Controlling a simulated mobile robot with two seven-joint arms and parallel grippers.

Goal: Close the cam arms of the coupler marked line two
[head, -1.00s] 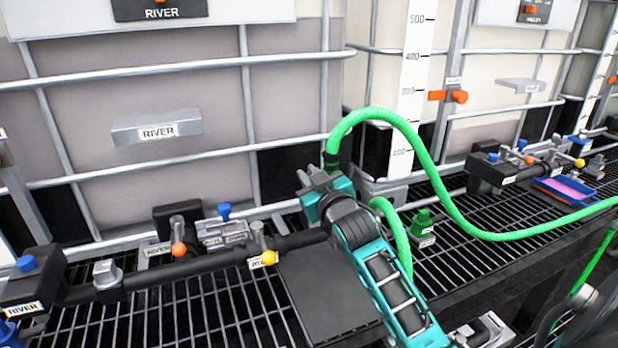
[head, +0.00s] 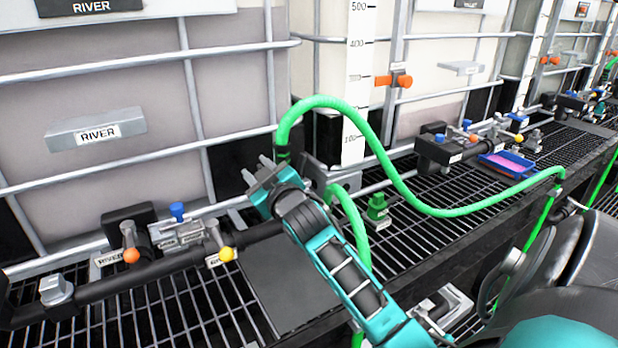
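No label reading line two is legible, so I cannot single out that coupler. A green hose (head: 385,165) arches up and ends behind my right gripper (head: 262,178), at a grey fitting mostly hidden by it. My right gripper comes in from the lower right and is at or just in front of that hose end. Its fingers blend with the grey fitting, so their opening and any contact are unclear. No cam arms are distinct there. My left gripper is not in view.
A dark manifold pipe (head: 115,282) with an orange-knobbed valve (head: 131,254) and a yellow-knobbed valve (head: 225,254) runs left over the black grating. A green fitting (head: 377,209) stands right of the gripper. A blue tray (head: 505,166) lies farther right. A RIVER tote (head: 100,60) stands behind.

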